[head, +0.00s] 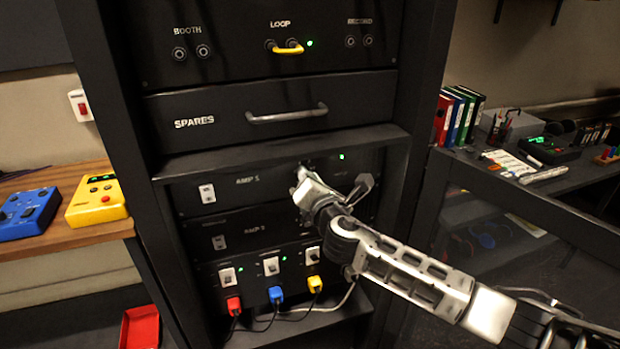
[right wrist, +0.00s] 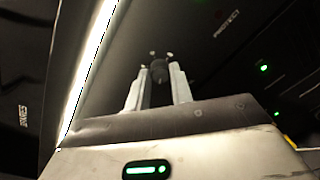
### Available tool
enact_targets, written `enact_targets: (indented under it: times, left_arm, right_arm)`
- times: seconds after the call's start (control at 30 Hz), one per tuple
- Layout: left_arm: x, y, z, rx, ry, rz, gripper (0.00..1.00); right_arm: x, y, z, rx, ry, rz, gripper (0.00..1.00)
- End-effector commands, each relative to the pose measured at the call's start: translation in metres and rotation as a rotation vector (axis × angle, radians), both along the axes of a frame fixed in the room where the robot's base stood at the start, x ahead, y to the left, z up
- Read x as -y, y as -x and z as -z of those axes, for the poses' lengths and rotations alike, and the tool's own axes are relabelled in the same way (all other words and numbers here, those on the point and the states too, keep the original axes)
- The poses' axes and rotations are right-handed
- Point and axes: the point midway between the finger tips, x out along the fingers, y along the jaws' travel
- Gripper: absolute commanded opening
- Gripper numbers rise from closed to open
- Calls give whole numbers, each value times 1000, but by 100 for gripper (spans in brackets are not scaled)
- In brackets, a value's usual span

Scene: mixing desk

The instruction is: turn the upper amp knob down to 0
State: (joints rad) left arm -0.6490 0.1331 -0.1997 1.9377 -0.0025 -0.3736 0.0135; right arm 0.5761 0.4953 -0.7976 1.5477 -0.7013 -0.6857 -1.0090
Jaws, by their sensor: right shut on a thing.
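The upper amp panel (head: 225,178) is a black rack unit with a white switch at its left and a lit green light at its right. My right gripper (head: 303,172) reaches its face from the lower right. In the right wrist view, the small dark amp knob (right wrist: 159,71) sits between the two pale fingers of my right gripper (right wrist: 158,88), which is shut on it. Pale marks show around the knob, but its setting cannot be read. In the head view my gripper hides the knob. My left gripper is not in view.
The lower amp (head: 230,242) is directly below, above switches and red, blue and yellow plugs (head: 275,294). The spares drawer (head: 220,118) with its protruding handle (head: 287,115) is above. Blue (head: 27,213) and yellow (head: 97,200) boxes stand on the left shelf.

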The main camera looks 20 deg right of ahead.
Motion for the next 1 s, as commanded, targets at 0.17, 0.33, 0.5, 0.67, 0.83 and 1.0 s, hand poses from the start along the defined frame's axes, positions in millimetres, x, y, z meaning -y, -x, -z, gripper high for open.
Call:
enact_targets:
  times: [0.17,0.33,0.5,0.67,0.83,1.0]
  left_arm:
    - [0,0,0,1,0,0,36]
    - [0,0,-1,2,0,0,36]
    - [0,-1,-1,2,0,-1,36]
    - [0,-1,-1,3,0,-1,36]
    - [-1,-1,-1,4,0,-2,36]
    - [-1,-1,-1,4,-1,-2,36]
  right_arm:
    - [0,0,1,4,164,1,0]
    - [0,0,1,8,301,0,0]
    - [0,0,2,11,409,-1,0]
    - [0,0,2,14,479,0,0]
    - [0,0,2,15,521,1,0]
    - [0,0,2,16,537,0,0]
